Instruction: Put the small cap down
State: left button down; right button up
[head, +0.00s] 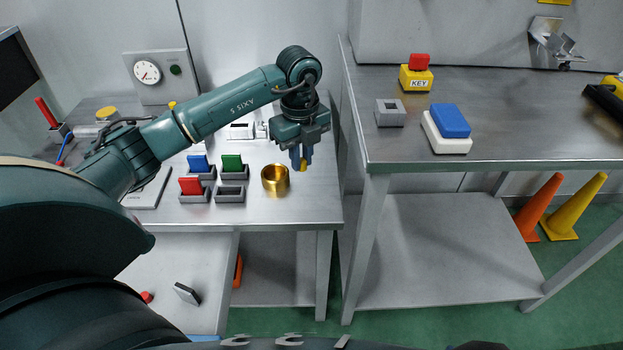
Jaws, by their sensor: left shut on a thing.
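My left gripper (300,158) hangs at the right end of the left metal table, fingers pointing down. It is shut on a small gold-yellow piece (303,165), which looks like the small cap and is mostly hidden by the fingers. A gold open-topped cup (275,180) stands upright on the table, just left of and nearer than the gripper. I cannot tell whether the held piece touches the table. My right gripper is not in view.
Grey holders with blue (199,164), green (232,163) and red (190,187) blocks stand left of the cup. A gauge box (158,76) is at the back. A gap separates this table from the right table (500,100). Bare tabletop lies in front of the cup.

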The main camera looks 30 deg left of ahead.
aim_at(304, 199)
pick_arm(q)
jog(key=shift+w+d+f, duration=0.1)
jog(key=shift+d+f, duration=0.05)
jog(key=shift+f, duration=0.05)
notch_tip(304, 199, down, 10)
jog(key=shift+r, duration=0.25)
jog(key=shift+f+b, duration=0.1)
jog(key=shift+b, duration=0.2)
jog(key=shift+f, duration=0.15)
jog(key=c, duration=1.4)
grip_release()
jog(key=shift+o, duration=0.2)
notch_tip(304, 199, up, 13)
jog(key=shift+f+p, duration=0.2)
jog(key=shift+p, duration=0.15)
